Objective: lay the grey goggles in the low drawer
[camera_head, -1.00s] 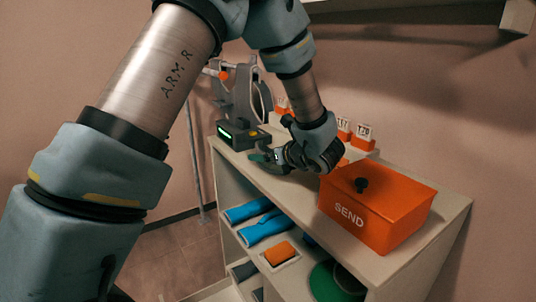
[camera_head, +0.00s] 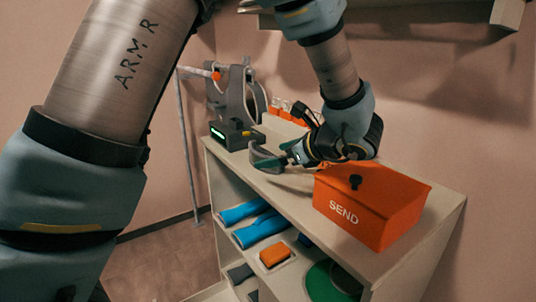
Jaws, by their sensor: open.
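My gripper (camera_head: 280,158) hangs low over the top of the beige shelf unit (camera_head: 295,192), between the dark scanner-like device and the orange box, and points left. It is open. A dark grey curved shape (camera_head: 264,157) shows at its tip. I cannot tell whether this is the grey goggles or part of my fingers, nor whether it touches the top. No other goggles show. No drawer can be made out clearly; a pale ledge (camera_head: 207,292) shows at the bottom edge, and the low part of the unit is cut off.
An orange lidded box marked SEND (camera_head: 372,205) stands right of my gripper. The grey device (camera_head: 232,133) stands to the left. Blue rolls (camera_head: 261,229), an orange item (camera_head: 275,254) and a green round thing (camera_head: 325,282) fill the shelves. A wall shelf (camera_head: 440,14) hangs above.

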